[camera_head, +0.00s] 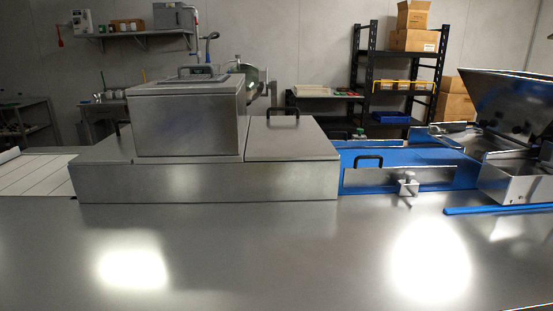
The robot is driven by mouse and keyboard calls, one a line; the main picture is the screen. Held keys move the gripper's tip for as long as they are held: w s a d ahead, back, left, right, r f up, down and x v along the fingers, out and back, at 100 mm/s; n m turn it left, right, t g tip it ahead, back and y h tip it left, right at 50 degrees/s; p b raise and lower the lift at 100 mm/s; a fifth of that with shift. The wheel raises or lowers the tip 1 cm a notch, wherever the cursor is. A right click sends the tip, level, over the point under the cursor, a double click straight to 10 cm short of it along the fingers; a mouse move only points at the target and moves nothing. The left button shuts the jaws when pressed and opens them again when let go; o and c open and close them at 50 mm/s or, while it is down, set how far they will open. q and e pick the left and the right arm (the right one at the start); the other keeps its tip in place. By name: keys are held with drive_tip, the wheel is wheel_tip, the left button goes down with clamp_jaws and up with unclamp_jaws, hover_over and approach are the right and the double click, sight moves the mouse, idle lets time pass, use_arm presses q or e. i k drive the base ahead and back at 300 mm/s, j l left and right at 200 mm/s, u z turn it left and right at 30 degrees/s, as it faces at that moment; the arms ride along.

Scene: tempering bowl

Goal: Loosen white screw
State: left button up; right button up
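A small pale screw knob (408,178) with a light block under it stands at the right of the middle, at the front edge of a blue conveyor (430,157). It looks white or silver; its exact colour is hard to tell. It sits beside a low metal side plate (385,179). Neither of my grippers shows in the head view, and nothing touches the knob.
A large steel housing (210,186) with a raised lidded box (190,125) stands left of the knob. A steel hopper (515,181) with an open lid stands at the right, near a blue bar (495,209). The steel surface in front (270,250) is clear.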

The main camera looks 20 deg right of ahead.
sight(409, 175)
drive_tip(key=z, duration=1.35)
drive_tip(key=i+l+u, duration=0.15)
drive_tip(key=u, duration=0.2)
drive_tip(key=i+l+u, duration=0.1)
drive_tip(key=l+u, duration=0.6)
drive_tip(key=i+j, duration=0.05)
drive_tip(key=j, duration=0.05)
